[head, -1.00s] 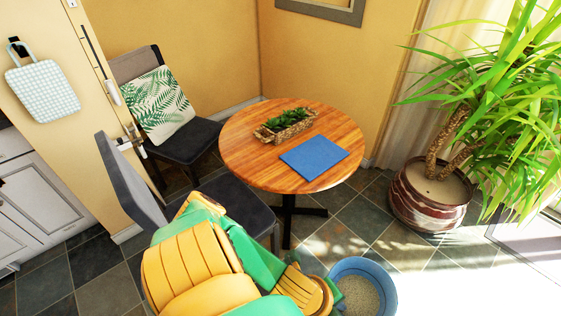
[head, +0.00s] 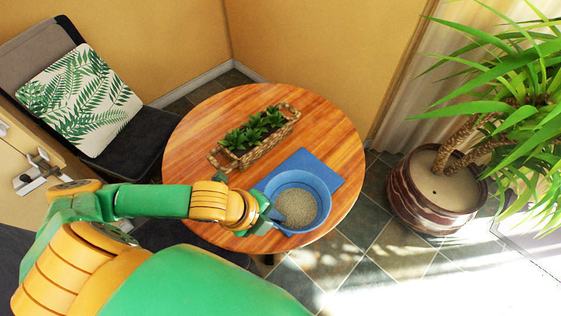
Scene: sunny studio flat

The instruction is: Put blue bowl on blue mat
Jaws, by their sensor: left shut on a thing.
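The blue bowl (head: 322,183), with a grainy beige filling, appears over the near part of the blue mat (head: 325,171) in the head view. The mat lies flat on the round wooden table (head: 345,140), and its near part is hidden by the bowl. My left gripper (head: 273,214) is shut on the bowl's left rim. The bowl looks roughly level. I cannot tell whether its base touches the mat or hangs above it. My right gripper is not in view.
A wicker basket of green plants (head: 252,138) stands on the table, behind and left of the bowl. A large potted plant (head: 436,190) stands on the floor at right. A dark chair with a leaf-print cushion (head: 82,98) is at left. The table's right side is clear.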

